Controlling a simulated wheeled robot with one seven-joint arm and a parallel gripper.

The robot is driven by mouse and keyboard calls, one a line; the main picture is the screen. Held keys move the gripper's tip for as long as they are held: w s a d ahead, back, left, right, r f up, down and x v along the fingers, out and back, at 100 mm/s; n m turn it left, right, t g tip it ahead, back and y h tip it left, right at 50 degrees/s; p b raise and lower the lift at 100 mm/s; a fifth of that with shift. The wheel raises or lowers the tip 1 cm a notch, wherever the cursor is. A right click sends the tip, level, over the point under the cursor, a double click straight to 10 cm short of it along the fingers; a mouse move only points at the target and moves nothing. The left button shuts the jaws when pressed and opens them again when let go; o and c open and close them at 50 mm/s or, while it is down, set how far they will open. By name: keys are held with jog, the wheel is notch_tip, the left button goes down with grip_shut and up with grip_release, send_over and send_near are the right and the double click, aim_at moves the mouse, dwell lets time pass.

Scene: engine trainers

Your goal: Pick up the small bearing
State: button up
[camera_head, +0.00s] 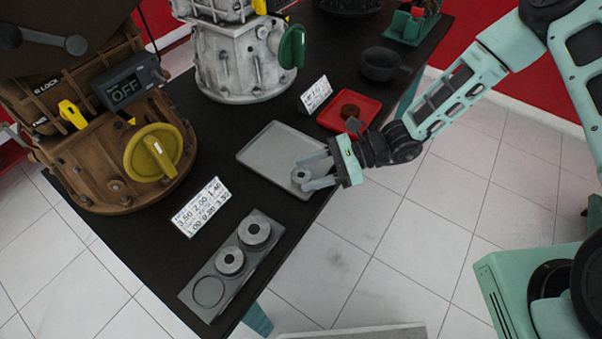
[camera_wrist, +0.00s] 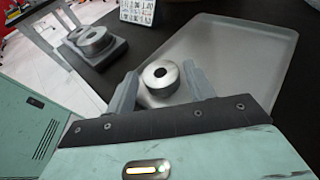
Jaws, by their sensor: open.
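The small bearing (camera_head: 301,175) is a grey metal ring with a dark hole, lying on the flat grey tray (camera_head: 262,148) near its front right edge. It also shows in the wrist view (camera_wrist: 161,78), where the tray (camera_wrist: 254,40) spreads out behind it. My gripper (camera_head: 316,174) is open, with one finger on each side of the bearing. In the wrist view my gripper (camera_wrist: 160,92) has the bearing between its fingertips, with a gap at least on the right. I cannot tell whether the left finger touches it.
A grey holder (camera_head: 190,295) with two larger bearings and one empty round recess lies at the table's front. A red dish (camera_head: 366,116) with a brown part sits behind my gripper. A number card (camera_head: 201,206) and a brown engine (camera_head: 100,165) stand to the left.

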jog(key=shift+a+f, duration=0.15)
jog(key=shift+a, duration=0.25)
jog(key=shift+c, duration=0.3)
jog(key=c, duration=0.8)
